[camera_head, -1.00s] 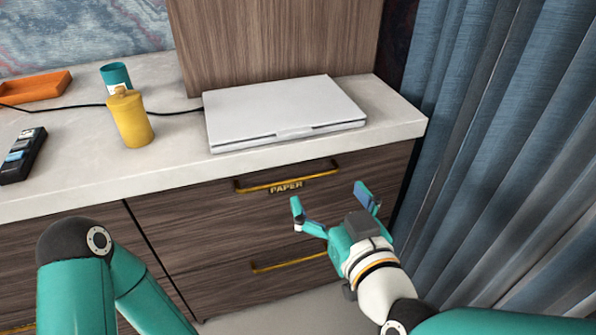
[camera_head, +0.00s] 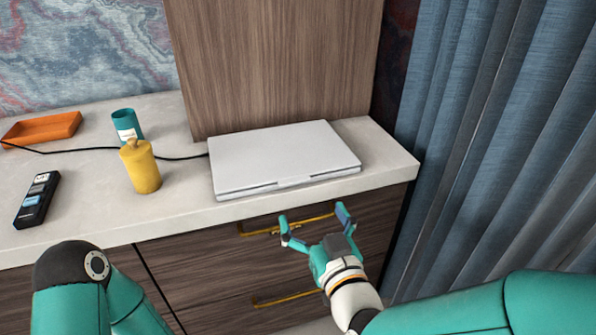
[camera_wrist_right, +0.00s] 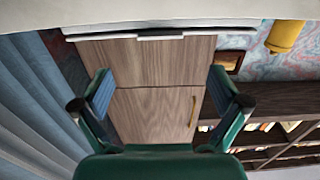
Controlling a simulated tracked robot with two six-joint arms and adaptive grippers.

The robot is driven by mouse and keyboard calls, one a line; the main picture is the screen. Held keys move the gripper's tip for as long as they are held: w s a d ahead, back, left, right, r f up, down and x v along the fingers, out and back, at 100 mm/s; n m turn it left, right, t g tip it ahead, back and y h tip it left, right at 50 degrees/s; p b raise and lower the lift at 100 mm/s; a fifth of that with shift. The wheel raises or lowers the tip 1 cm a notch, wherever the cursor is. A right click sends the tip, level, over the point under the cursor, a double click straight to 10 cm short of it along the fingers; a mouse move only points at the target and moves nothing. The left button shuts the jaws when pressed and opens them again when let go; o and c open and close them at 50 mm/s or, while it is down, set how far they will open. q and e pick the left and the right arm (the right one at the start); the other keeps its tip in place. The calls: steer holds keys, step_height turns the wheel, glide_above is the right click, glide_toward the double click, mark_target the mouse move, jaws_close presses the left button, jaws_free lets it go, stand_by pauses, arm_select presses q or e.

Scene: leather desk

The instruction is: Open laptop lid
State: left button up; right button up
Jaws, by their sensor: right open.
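The closed silver laptop (camera_head: 280,155) lies flat on the pale desktop, with its front edge facing me and a small notch at the middle of that edge. Its edge also shows at the top of the right wrist view (camera_wrist_right: 150,32). My right gripper (camera_head: 313,217) is open and empty, its two fingers spread. In the head view it appears in front of the desk's drawer, just below the laptop's front edge and apart from it. Its fingers also frame the right wrist view (camera_wrist_right: 160,88). My left arm shows at lower left, but its gripper is out of view.
A yellow bottle (camera_head: 141,168), a teal cup (camera_head: 127,124), an orange tray (camera_head: 42,130) and a black remote-like device (camera_head: 37,200) stand left of the laptop. A black cable (camera_head: 80,150) runs behind. A blue curtain (camera_head: 480,130) hangs at right.

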mark_target(296, 184)
steer(key=x, duration=0.9)
steer(key=shift+w+f, duration=0.25)
steer(key=shift+w, duration=0.05)
steer(key=shift+c, duration=0.2)
